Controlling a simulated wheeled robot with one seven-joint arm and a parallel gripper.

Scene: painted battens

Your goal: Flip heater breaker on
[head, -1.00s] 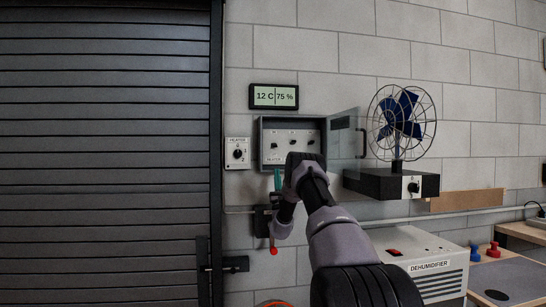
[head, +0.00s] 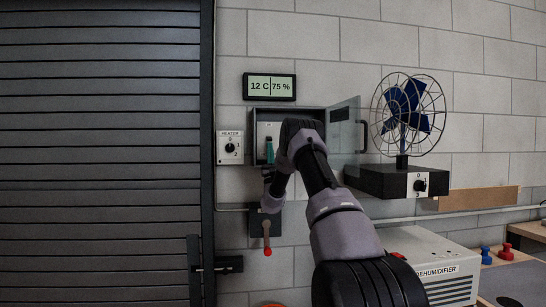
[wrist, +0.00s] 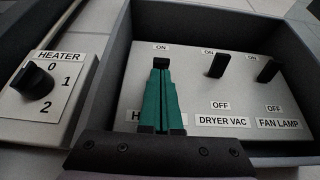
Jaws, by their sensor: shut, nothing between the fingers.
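The breaker box (head: 262,115) is open on the wall, and in the wrist view its dark wall (wrist: 112,75) surrounds a grey panel. The heater breaker (wrist: 161,62) is a black lever at the panel's left, just under an ON label. My gripper (wrist: 163,76) is shut and empty, its green fingertips right at this lever; I cannot tell whether they touch. The fingers cover the lever's lower part, its OFF label and most of its name label. In the head view my gripper (head: 270,150) is in front of the box, and my arm hides the panel's right part.
The dryer vac breaker (wrist: 217,65) and fan lamp breaker (wrist: 268,71) stand to the right. A heater dial (head: 229,147) is left of the box. The open glass door (head: 344,130) and a fan (head: 408,115) are on the right. A red-tipped lever (head: 267,240) is below.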

